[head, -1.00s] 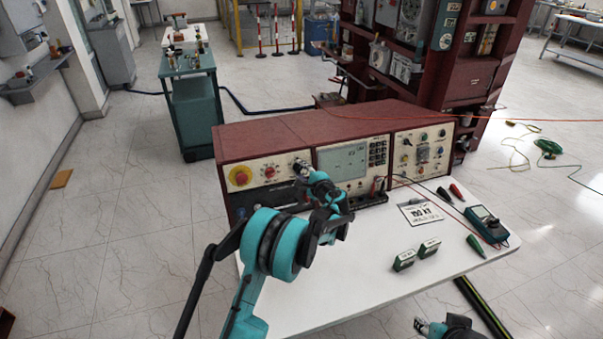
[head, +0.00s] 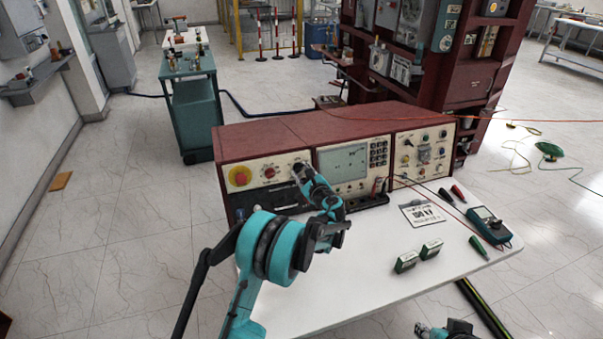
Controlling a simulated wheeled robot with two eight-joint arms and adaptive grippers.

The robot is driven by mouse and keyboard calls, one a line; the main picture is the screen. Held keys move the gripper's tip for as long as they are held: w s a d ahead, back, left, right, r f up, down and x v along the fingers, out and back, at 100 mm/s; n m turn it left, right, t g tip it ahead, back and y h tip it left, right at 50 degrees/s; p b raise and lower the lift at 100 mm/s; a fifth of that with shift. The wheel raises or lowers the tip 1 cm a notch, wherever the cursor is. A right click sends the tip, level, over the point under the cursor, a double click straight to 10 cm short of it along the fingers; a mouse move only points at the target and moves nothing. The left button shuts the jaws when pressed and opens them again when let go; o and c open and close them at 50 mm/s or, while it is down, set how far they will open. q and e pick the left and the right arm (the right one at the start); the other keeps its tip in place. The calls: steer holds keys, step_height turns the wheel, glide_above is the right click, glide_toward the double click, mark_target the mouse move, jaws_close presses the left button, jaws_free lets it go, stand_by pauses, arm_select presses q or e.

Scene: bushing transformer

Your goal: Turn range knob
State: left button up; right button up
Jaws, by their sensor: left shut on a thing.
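The red test console (head: 270,134) stands at the back of the white table, its cream front panels facing me. My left gripper (head: 299,170) is at the right end of its left panel and is shut on a small knob there. The fingers and wrist hide most of that knob, so its pointer cannot be read. A red knob (head: 268,172) and a yellow-ringed red button (head: 239,177) are to the left of the gripper. My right gripper (head: 424,331) is low at the bottom edge, away from the console, and its jaws are too small to read.
The grey screen (head: 343,164) and keypad (head: 379,152) are just right of the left gripper. On the white table (head: 340,285) are a sign card (head: 422,213), small green boxes (head: 406,262), a teal meter (head: 488,224) and clips. The table's front middle is clear.

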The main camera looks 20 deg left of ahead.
arm_select(q)
steer(key=shift+m, duration=0.3)
steer(key=o, duration=1.1)
steer(key=v, duration=1.2)
steer(key=shift+f, duration=0.1)
